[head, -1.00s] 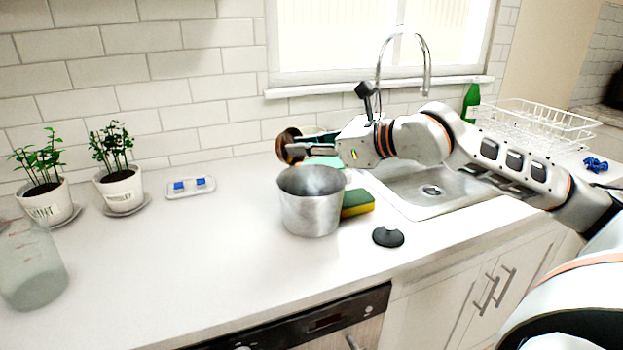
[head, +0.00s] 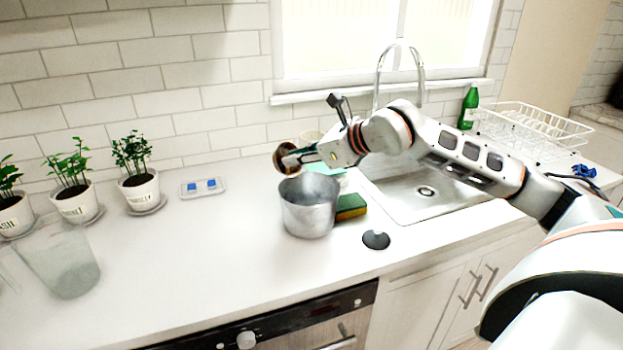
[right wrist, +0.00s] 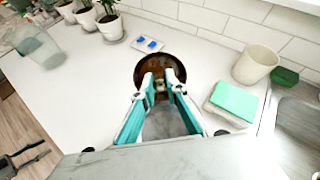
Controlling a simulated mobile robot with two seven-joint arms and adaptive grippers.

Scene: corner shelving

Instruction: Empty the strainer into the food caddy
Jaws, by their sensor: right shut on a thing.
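My right gripper (head: 312,155) is shut on the strainer (head: 286,158), a small round brown, dark-rimmed piece. The strainer is tipped on edge above the back left rim of a grey metal pot, which I take as the food caddy (head: 309,215). In the right wrist view the strainer (right wrist: 150,67) sits at the tips of my right gripper (right wrist: 161,88). The caddy stands upright and open on the counter, and shows partly between the fingers in that view. I cannot tell what is inside either one. My left gripper is not in view.
The sink (head: 420,205) is further right. Potted plants (head: 140,190), a small tray (head: 203,188) and a clear jug (head: 62,260) stand left. The counter between is clear.

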